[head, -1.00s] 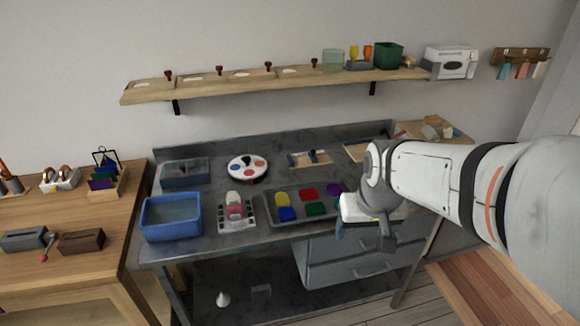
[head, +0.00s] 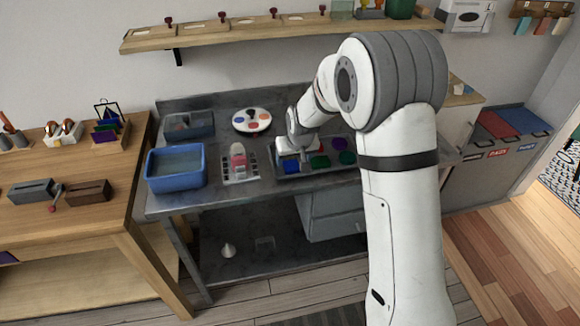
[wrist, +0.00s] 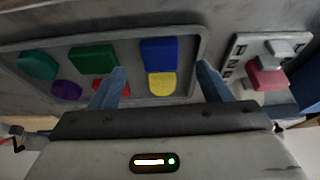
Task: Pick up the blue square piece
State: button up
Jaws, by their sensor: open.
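The blue square piece (wrist: 159,49) lies flat in a grey tray (wrist: 207,40), directly beside a yellow round-ended piece (wrist: 162,85). In the head view the blue piece (head: 290,166) shows partly below my gripper (head: 300,154). In the wrist view my gripper (wrist: 161,68) is open and empty, its two blue fingers apart to the left and right of the blue and yellow pieces' line. The fingertips appear above the tray; their exact height is hard to tell.
The tray also holds green pieces (wrist: 92,57), a red piece (wrist: 105,85) and a purple piece (wrist: 68,89). A stand with a pink item (head: 239,164) and a blue basin (head: 176,167) are to the left. A round palette (head: 252,121) sits behind.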

aim_at(292, 166)
jog(key=x, duration=0.5)
jog(key=shift+w+r+p, duration=0.1)
jog(key=shift+p, duration=0.3)
jog(key=c, duration=1.1)
